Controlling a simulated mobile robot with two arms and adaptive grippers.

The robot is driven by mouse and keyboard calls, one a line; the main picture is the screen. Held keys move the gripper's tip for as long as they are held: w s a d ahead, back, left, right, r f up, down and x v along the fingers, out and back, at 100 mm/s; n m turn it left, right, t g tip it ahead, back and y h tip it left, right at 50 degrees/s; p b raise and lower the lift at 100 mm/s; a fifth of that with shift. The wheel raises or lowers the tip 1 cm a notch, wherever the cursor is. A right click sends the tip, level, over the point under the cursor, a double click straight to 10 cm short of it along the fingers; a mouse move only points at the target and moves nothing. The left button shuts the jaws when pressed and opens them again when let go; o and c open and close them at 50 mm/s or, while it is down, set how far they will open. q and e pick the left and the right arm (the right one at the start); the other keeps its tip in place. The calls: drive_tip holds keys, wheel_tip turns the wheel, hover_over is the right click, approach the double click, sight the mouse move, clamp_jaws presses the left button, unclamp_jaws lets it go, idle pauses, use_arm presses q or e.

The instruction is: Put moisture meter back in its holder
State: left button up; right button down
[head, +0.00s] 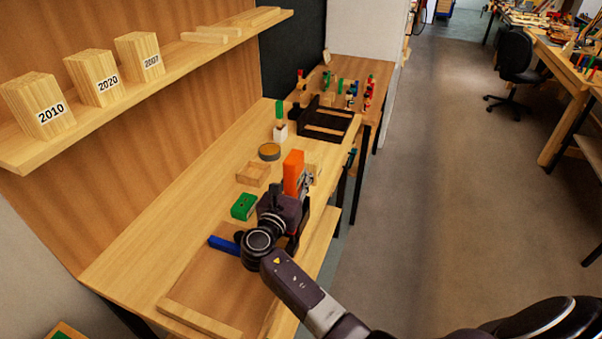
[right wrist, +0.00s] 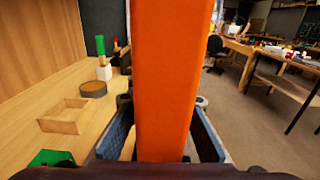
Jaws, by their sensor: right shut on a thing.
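My right gripper (head: 297,195) is shut on an orange block-like object, which I take as the moisture meter (head: 293,171). It stands upright between the fingers over the bench's right side. In the right wrist view the orange meter (right wrist: 172,80) fills the middle, between the two blue-grey finger pads. A small open wooden box (head: 253,184), which may be the holder, sits on the bench left of the meter. This box also shows at left in the right wrist view (right wrist: 60,126), apart from the meter and looking empty. My left gripper is not in view.
On the bench (head: 160,225) are a green box (head: 244,206), a blue item (head: 223,245), a round tin (head: 269,152) and a white block holding a green-topped tool (head: 280,131). A dark rack (head: 325,123) stands at the far end. The left bench surface is clear.

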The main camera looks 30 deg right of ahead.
sight(290, 194)
drive_tip(key=shift+f, duration=0.2)
drive_tip(key=c, duration=1.6)
unclamp_jaws()
drive_tip(key=shift+f, duration=0.1)
drive_tip(key=shift+s+a, duration=0.25)
drive_tip(key=v, duration=0.7)
